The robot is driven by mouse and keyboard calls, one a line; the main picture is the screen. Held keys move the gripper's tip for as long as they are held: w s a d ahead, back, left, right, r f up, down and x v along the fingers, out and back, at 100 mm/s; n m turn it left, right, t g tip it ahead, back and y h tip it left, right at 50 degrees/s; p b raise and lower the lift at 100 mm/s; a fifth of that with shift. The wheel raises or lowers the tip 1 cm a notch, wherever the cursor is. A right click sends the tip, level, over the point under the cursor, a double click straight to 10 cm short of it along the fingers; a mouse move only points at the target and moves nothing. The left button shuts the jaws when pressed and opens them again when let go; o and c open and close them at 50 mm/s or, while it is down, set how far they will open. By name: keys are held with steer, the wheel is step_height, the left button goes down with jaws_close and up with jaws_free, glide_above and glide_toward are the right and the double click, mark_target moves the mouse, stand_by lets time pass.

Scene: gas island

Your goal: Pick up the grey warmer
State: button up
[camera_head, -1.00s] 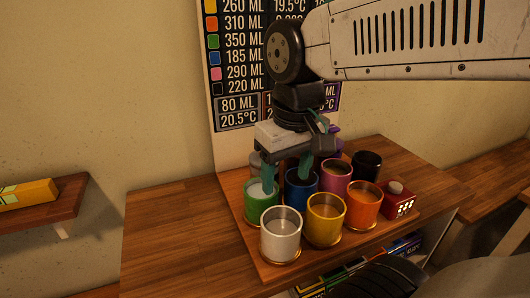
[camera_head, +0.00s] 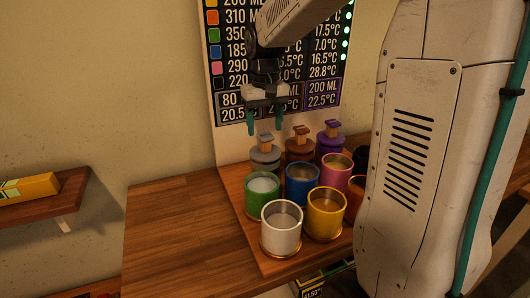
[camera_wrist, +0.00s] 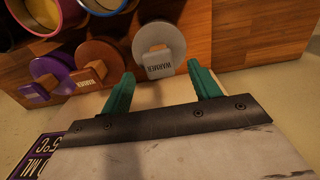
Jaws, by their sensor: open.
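The grey warmer (camera_head: 265,154) stands at the back left of the wooden board, behind the green cup (camera_head: 262,192). It has a round body and a handle on top. My gripper (camera_head: 265,121) is open and empty above it, fingers pointing down. In the wrist view the grey warmer (camera_wrist: 158,50) lies just beyond the two teal fingertips of my gripper (camera_wrist: 160,82), with its labelled handle facing me. It is not between the fingers.
A brown warmer (camera_head: 300,145) and a purple warmer (camera_head: 330,138) stand to the right. Blue (camera_head: 301,186), white (camera_head: 281,230), yellow (camera_head: 325,214) and pink (camera_head: 335,175) cups fill the board in front. A chart panel (camera_head: 225,125) rises behind. The table's left part is clear.

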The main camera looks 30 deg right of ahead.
mark_target(266, 135)
step_height(266, 135, down, 5)
steer(key=shift+s+r, duration=0.1)
steer(key=shift+r, duration=0.1)
steer(key=c, duration=1.2)
steer(key=shift+o, duration=0.2)
steer(key=shift+r, duration=0.1)
